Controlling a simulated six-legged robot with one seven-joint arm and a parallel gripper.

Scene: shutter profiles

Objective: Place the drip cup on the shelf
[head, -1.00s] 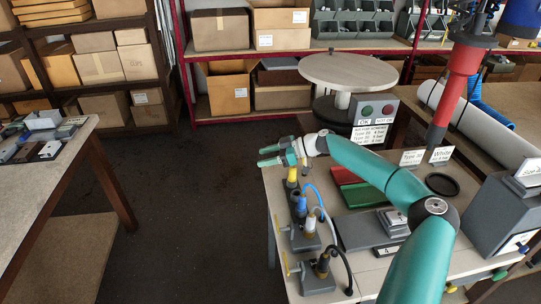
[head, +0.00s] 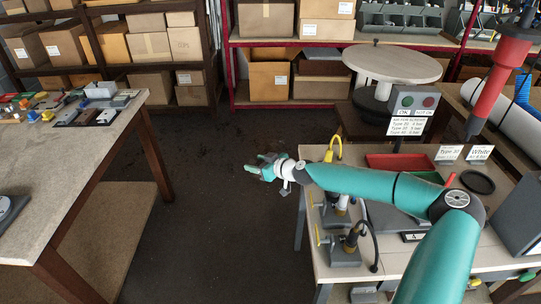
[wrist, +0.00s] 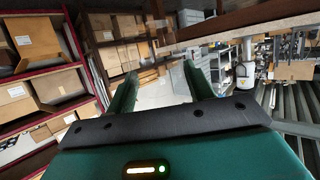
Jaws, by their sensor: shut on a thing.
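My gripper (head: 270,170) is held out past the left edge of the right-hand workbench, above the dark floor. In the wrist view its two teal fingers (wrist: 163,88) stand apart with a pale thing (wrist: 158,94) between them, which I take for the drip cup; its outline is hard to make out. In the head view the held thing is too small to tell. A red-framed shelf rack (head: 284,43) stands at the back, well away from my gripper. A dark wooden shelf rack (head: 214,62) stands left of it. Which one is the task's shelf I cannot tell.
The right-hand workbench (head: 310,262) bears fittings with hoses, a red tray (head: 395,161), a black round dish (head: 478,182) and signs. A round-topped stand (head: 390,66) is behind it. A left-hand table (head: 60,160) carries small parts. Open floor (head: 200,220) lies between.

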